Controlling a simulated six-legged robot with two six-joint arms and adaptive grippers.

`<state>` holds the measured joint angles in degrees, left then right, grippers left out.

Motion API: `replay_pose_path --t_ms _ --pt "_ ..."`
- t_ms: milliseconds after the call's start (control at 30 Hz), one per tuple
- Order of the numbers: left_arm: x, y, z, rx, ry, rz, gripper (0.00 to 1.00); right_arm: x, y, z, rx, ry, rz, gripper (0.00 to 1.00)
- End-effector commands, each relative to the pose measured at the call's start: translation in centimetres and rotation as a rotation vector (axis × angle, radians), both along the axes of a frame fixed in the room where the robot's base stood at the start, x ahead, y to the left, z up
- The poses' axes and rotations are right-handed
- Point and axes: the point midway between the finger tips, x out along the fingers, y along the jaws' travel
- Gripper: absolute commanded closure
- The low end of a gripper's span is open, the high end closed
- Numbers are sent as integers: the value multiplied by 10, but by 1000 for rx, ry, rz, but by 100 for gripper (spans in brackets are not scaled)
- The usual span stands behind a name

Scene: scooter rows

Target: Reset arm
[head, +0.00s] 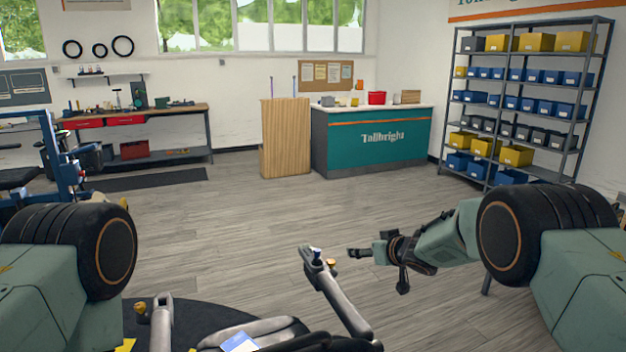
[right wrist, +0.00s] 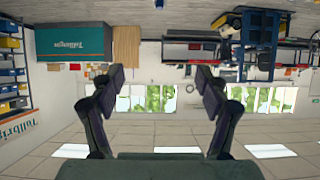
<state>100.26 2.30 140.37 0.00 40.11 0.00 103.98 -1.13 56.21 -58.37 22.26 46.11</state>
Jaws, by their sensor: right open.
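My right gripper (head: 380,262) reaches in from the right in the head view, above the grey floor. Its fingers are spread apart with nothing between them. In the right wrist view both fingers (right wrist: 160,78) stand wide apart, and the room appears upside down behind them. My left gripper is not in view in the head view. A grey bar (head: 340,300) with a blue and an orange cap at its top rises just left of my right gripper; I cannot tell whether they touch.
A green counter (head: 370,150) and a wooden cabinet (head: 286,140) stand at the back. A shelf rack with blue and yellow bins (head: 516,155) stands at the right. A workbench (head: 140,118) and blue stand (head: 62,165) are at the left. The middle floor (head: 250,215) is clear.

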Motion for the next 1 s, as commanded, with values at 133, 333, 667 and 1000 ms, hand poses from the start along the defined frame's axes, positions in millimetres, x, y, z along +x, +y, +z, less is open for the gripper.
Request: replay_pose_path --t_ms 133,333,667,1000 --pt "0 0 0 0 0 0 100 8 3 -5 -1 1 1 25" --pt "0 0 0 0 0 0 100 14 6 -8 1 1 0 25" --pt "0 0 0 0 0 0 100 15 6 -9 0 1 0 25" --pt "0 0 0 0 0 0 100 10 3 -5 2 2 -1 25"
